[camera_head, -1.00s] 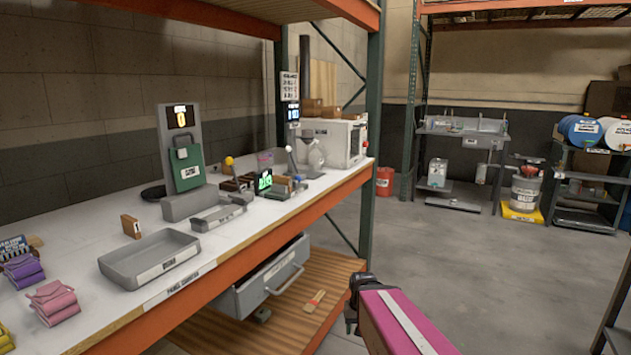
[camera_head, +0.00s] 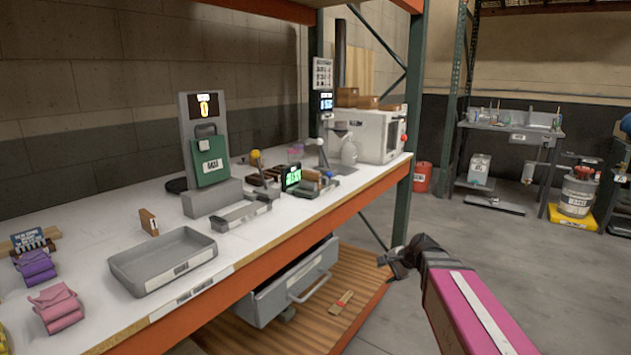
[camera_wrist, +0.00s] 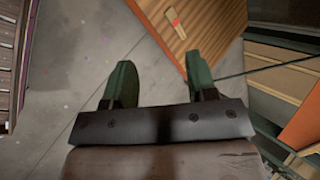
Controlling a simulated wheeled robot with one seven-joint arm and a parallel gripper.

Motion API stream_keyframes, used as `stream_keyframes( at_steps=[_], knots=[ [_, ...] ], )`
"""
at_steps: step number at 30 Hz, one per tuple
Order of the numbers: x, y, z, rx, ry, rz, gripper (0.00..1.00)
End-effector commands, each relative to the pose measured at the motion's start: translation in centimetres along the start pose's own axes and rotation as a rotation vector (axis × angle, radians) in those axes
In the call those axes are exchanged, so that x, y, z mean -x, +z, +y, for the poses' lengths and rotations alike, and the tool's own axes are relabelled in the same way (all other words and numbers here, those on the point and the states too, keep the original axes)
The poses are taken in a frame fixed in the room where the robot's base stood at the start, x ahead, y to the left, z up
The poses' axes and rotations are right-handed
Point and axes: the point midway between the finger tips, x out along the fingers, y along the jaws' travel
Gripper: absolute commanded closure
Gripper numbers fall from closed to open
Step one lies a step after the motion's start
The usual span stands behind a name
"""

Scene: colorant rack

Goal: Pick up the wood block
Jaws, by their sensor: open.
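A small brown wooden block (camera_head: 149,222) stands upright on the white bench top, behind the grey tray, in the head view. A flat wooden piece with a red part (camera_head: 341,302) lies on the wooden lower shelf; it also shows in the wrist view (camera_wrist: 176,25). I cannot tell for certain which one is the wood block. My gripper (camera_head: 398,263) is off the bench's front edge, right of the lower shelf and apart from both pieces. In the wrist view its two green fingers (camera_wrist: 160,80) are spread, with only floor and shelf edge beyond them.
A grey tray (camera_head: 135,278) sits near the bench's front edge. Pink (camera_head: 57,308) and purple (camera_head: 35,267) pouches are at left. A grey drawer (camera_head: 265,306) hangs below the bench. A green post (camera_head: 411,125) stands at the bench's right end.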

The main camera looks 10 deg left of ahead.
Motion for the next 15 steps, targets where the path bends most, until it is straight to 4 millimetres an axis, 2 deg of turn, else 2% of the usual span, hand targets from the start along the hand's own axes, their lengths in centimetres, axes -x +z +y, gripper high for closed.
stream_keyframes(
  at_steps=[1,5,9,12,15],
  knots=[
    [0.1,0.4,-2.3,-0.062,-0.051,-0.022,0.48],
    [1.1,2.3,-9.3,-0.289,-0.212,-0.125,0.48],
    [3.8,5.3,-18.6,-0.610,-0.390,-0.334,0.48],
    [6.2,7.4,-24.1,-0.816,-0.466,-0.507,0.48],
    [8.2,9.0,-27.9,-0.970,-0.501,-0.654,0.48]
  ],
)
